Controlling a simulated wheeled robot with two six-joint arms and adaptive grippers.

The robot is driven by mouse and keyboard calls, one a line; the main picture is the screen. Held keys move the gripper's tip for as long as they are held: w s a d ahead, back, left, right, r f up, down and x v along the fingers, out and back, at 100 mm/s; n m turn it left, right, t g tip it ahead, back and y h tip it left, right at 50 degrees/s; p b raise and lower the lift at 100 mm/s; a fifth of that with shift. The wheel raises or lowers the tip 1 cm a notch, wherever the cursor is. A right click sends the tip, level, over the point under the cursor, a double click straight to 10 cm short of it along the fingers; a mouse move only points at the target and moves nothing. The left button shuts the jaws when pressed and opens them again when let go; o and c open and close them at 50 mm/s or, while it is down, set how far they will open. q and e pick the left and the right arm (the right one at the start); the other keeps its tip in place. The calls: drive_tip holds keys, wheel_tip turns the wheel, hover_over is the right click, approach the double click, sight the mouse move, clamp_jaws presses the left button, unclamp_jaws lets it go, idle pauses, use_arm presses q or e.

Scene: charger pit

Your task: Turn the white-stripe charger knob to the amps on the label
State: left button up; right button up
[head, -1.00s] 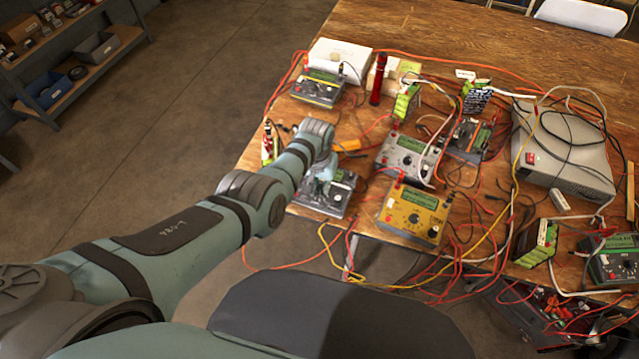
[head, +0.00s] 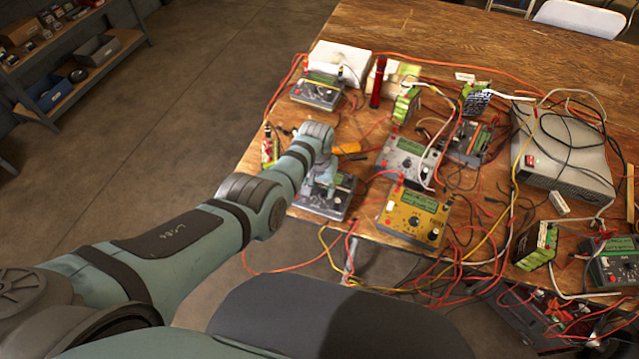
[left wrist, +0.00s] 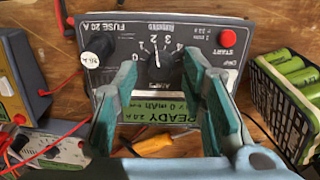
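The dark grey charger (head: 338,205) sits at the table's near left edge, partly hidden by my left arm. In the left wrist view its panel (left wrist: 205,32) shows a black knob (left wrist: 159,70) inside a scale numbered 0 to 4. A light mark on the knob points up toward about 2, but is too small to read exactly. A green display (left wrist: 150,111) reads READY and 2.0 A. A small white sticker (left wrist: 106,62) is too unclear to read. My left gripper (left wrist: 160,72) is open, with one finger on each side of the knob, apparently apart from it. My right gripper is not visible.
A red START button (left wrist: 227,38) and a black fuse cap (left wrist: 102,43) flank the knob. A yellow charger (head: 412,216) and a grey charger (head: 408,160) stand to the right. Loose cables cover much of the table. A battery pack (left wrist: 290,85) stands close beside the panel.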

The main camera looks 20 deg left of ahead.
sight(318, 195)
use_arm(q)
wheel_tip(318, 195, up, 12)
drive_tip(key=s, duration=0.1)
drive_tip(key=shift+s+a+f, duration=0.1)
drive_tip(key=shift+a+f, duration=0.05)
idle(0.4)
